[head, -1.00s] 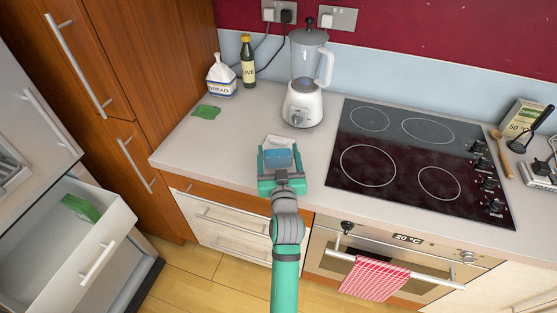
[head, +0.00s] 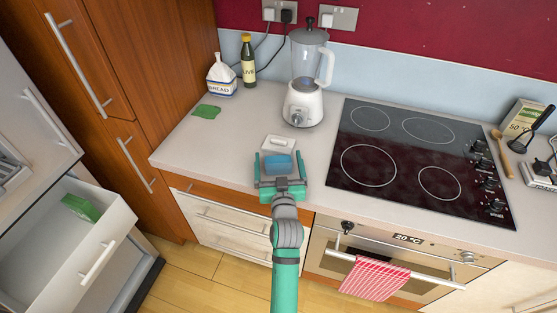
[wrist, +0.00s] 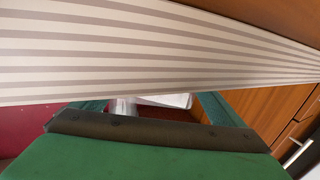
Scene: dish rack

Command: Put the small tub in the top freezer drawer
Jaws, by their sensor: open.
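A small blue tub (head: 278,164) is on the worktop near its front edge, in the head view. My gripper (head: 280,163) is open, with one finger on each side of the tub; contact cannot be told. In the wrist view the open fingers (wrist: 155,105) show above the palm, and the tub cannot be made out. The pulled-out freezer drawer (head: 105,243) is at the lower left, with a green box (head: 80,207) inside and much bare floor.
A blender (head: 305,85) stands further back and a hob (head: 400,150) lies to the right. A green cloth (head: 207,111) lies to the left. A striped surface (wrist: 130,50) crosses the wrist view closely.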

